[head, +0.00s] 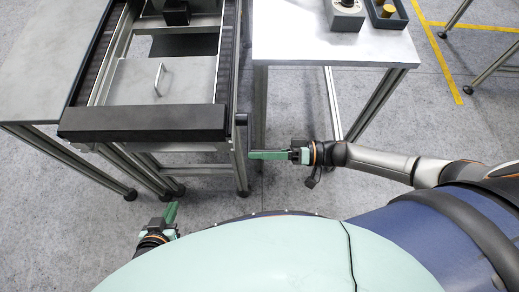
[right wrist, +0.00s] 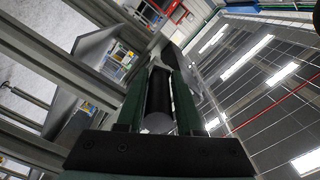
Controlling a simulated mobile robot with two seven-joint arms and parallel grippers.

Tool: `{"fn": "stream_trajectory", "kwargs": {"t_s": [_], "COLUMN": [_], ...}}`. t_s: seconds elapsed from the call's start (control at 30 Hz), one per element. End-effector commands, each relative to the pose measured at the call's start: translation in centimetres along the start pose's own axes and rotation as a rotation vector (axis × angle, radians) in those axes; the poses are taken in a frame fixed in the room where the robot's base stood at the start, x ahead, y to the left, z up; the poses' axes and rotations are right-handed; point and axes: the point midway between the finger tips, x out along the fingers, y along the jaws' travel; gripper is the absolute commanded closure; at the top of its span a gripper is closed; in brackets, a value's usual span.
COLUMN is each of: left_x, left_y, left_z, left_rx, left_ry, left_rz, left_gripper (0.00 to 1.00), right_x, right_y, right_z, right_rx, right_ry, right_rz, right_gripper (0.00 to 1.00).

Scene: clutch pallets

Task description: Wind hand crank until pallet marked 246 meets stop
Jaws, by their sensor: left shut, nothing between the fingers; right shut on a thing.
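My right gripper (head: 252,154) is at the front right corner of the conveyor frame, its green fingers pointing left. In the right wrist view, the green fingers (right wrist: 158,95) are shut on a dark cylindrical grip, which appears to be the hand crank's handle (right wrist: 159,122). The rest of the crank is mostly hidden. My left gripper (head: 171,212) is shut and empty, low in front of the conveyor. A grey plate with a wire handle (head: 170,97) lies between the conveyor rails; I cannot tell whether it is a pallet. No marking 246 is readable, and I cannot identify the stop.
A thick black bar (head: 145,123) crosses the conveyor's front end. A light table (head: 325,48) on the right carries a grey device (head: 345,14) and a dark tray (head: 386,18) with yellow cylinders. A grey side table (head: 45,60) stands left. Floor between the conveyor and right table is open.

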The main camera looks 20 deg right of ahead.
Motion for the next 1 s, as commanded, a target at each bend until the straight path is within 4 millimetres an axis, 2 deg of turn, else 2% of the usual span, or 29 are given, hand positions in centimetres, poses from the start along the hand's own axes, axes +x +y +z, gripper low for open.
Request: {"fn": "stream_trajectory", "kwargs": {"t_s": [0.03,0.5,0.53,0.7,1.0], "left_x": [-0.13,-0.16,-0.16,-0.16,-0.1], "left_y": [0.0,0.01,0.01,0.01,0.01], "left_z": [-0.15,-0.16,-0.16,-0.15,-0.07], "left_rx": [0.0,0.0,0.0,0.0,0.0], "left_ry": [0.0,-0.001,-0.001,-0.001,-0.001], "left_rz": [0.0,0.0,0.0,0.0,0.0], "left_gripper": [1.0,1.0,1.0,1.0,1.0], "right_x": [0.12,0.17,0.17,0.15,-0.11], "right_y": [-0.57,-0.63,-0.63,-0.53,-0.31], "right_z": [-0.36,-0.74,-0.76,-0.67,-0.41], "right_rx": [-0.009,-0.015,-0.015,-0.012,-0.008], "right_ry": [0.002,0.008,0.008,0.007,0.004], "right_rz": [-0.016,-0.018,-0.018,-0.015,-0.009], "right_gripper": [1.0,1.0,0.61,0.42,0.41]}}
